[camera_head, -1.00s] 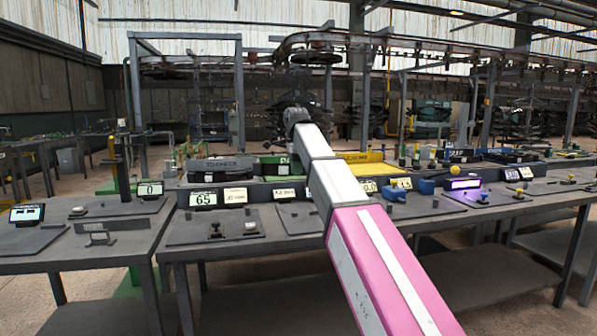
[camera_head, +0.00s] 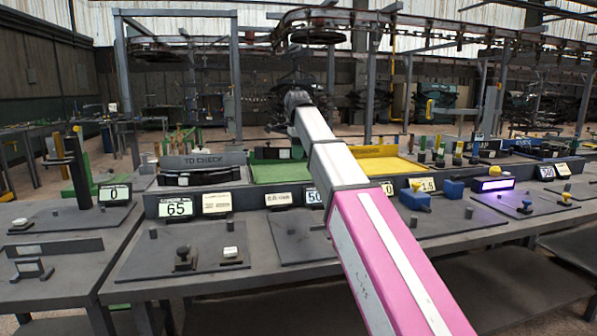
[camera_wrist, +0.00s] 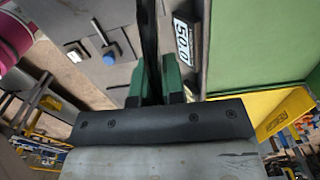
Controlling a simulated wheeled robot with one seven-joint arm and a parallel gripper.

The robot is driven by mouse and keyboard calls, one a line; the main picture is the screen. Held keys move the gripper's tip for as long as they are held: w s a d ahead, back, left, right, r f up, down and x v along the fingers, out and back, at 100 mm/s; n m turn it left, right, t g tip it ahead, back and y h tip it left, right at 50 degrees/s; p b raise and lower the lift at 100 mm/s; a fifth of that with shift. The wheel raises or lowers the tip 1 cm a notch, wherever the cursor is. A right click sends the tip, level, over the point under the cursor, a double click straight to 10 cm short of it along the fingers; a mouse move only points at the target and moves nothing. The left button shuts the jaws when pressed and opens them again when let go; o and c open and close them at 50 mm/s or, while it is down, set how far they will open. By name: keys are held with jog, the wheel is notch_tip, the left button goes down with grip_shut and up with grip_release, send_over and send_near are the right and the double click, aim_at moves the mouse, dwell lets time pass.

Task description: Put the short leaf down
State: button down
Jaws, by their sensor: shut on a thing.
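The leaf (camera_wrist: 150,38) is a dark, narrow strip. In the wrist view it runs up from between the green fingers of my gripper (camera_wrist: 163,82), which is shut on it. Its far end runs out of the top of that view, so its full length is hidden. A green tray (camera_wrist: 262,45) lies to the right of the leaf there, and a yellow tray (camera_wrist: 285,105) lies below it. In the head view the green tray (camera_head: 280,172) and yellow tray (camera_head: 385,167) stand at the back of the bench. The gripper and leaf cannot be made out there behind my arm.
A "TO CHECK" tray (camera_head: 205,160) holding dark leaves stands left of the green tray. Number displays line the bench, one reading 65 (camera_head: 178,207) and one reading 500 (camera_wrist: 183,40). Small fixtures (camera_head: 184,258) stand on plates in front. Blue blocks (camera_head: 414,200) stand to the right.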

send_over(300, 178)
jog(key=f, duration=0.6)
jog(key=shift+s+f, duration=0.15)
jog(key=shift+s, duration=0.1)
jog(key=shift+f, duration=2)
jog(key=shift+f, duration=0.1)
jog(key=c, duration=1.2)
grip_release()
notch_tip(300, 178, up, 12)
jog(key=shift+r, duration=0.1)
